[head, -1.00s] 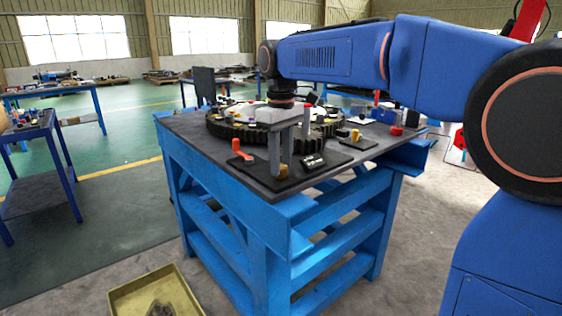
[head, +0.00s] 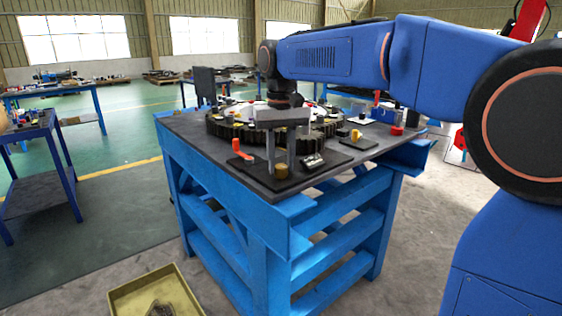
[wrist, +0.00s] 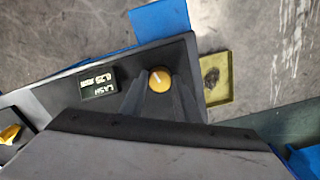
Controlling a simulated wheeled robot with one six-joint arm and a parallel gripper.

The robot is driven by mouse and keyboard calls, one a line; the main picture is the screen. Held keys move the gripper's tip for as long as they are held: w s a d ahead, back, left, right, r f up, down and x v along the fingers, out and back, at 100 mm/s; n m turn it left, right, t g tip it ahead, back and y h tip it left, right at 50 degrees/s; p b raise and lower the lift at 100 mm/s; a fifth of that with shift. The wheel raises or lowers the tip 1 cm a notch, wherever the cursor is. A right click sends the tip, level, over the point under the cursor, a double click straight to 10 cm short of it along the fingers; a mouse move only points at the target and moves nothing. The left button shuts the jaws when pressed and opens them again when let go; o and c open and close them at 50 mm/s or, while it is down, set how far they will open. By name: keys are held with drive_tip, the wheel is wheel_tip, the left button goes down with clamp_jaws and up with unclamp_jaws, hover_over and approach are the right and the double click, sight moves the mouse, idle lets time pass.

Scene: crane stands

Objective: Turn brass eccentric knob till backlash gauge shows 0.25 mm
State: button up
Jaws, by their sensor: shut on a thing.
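The brass knob (head: 282,171) stands on a dark plate at the front corner of the blue table. In the wrist view the knob (wrist: 159,79) is round, with a pale mark across its top. My gripper (head: 282,166) reaches straight down over it. In the wrist view my gripper (wrist: 159,82) has one finger on each side of the knob and is shut on it. The backlash gauge (wrist: 98,83) is a small black box beside the knob; its tilted display seems to read LASH 0.25 mm. The gauge (head: 314,161) is too small to read in the head view.
A red-handled lever (head: 238,150) stands left of the knob. A large dark gear (head: 228,128) lies behind my gripper. A small brass part (head: 355,135) and a red button (head: 397,131) are to the right. An olive tray (head: 125,300) lies on the floor.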

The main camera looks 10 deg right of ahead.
sight(281, 166)
drive_tip(key=shift+r, duration=0.1)
idle(0.3)
drive_tip(key=o, duration=1)
drive_tip(key=shift+o, duration=0.2)
wheel_tip(281, 166, up, 17)
drive_tip(key=shift+r, duration=0.15)
drive_tip(key=s+d+f+t, duration=0.1)
drive_tip(key=s+d+f, duration=0.4)
drive_tip(key=s+f, duration=0.4)
drive_tip(key=s+d+f+t, duration=0.2)
drive_tip(key=s+d+f, duration=0.4)
drive_tip(key=s+f, duration=0.4)
drive_tip(key=s+d+f+m+t, duration=0.1)
drive_tip(key=s+d+f, duration=0.5)
drive_tip(key=f, duration=1)
drive_tip(key=s, duration=0.3)
drive_tip(key=shift+s+f+t, duration=0.2)
drive_tip(key=shift+s+t, duration=0.15)
drive_tip(key=shift+t, duration=0.05)
